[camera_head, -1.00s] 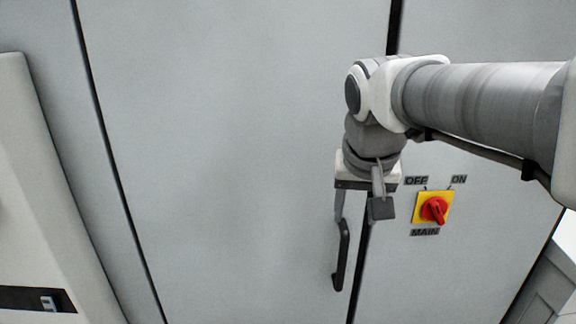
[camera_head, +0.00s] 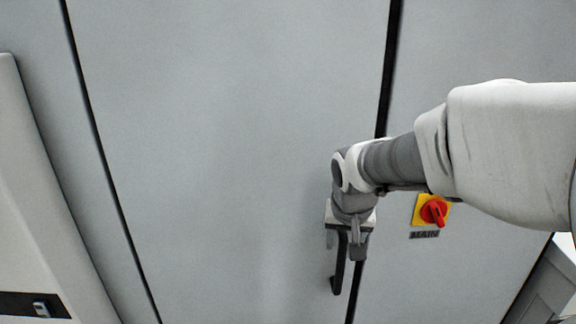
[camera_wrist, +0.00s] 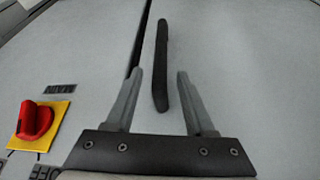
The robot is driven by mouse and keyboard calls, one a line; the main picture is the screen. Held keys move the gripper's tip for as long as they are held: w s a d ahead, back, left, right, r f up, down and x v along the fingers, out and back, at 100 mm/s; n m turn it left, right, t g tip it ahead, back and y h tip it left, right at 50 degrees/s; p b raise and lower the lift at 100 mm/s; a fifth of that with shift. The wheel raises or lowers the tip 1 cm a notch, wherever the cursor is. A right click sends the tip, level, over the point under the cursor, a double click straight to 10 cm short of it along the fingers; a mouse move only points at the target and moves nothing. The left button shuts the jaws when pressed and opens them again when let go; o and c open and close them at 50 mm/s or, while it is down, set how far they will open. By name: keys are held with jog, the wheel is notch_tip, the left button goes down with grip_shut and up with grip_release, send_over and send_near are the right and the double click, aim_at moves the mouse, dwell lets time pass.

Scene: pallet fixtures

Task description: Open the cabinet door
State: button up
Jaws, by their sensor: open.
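The grey cabinet door (camera_head: 230,130) fills the middle of the head view and looks shut, with a dark seam along its right edge. Its black bar handle (camera_head: 339,268) sits near that seam, low in the view. The handle also shows in the wrist view (camera_wrist: 161,65). My gripper (camera_head: 346,255) is at the upper part of the handle in the head view. In the wrist view my gripper (camera_wrist: 160,76) is open, and the lower end of the handle lies between its two fingers, with a gap on each side. I cannot tell the depth between fingertips and handle.
A red rotary switch on a yellow plate (camera_head: 419,218) is on the panel right of the seam, close to my arm; it also shows in the wrist view (camera_wrist: 22,128). A pale housing (camera_head: 30,200) stands at the left. The door face left of the handle is clear.

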jog(key=shift+x, duration=1.9)
grip_shut()
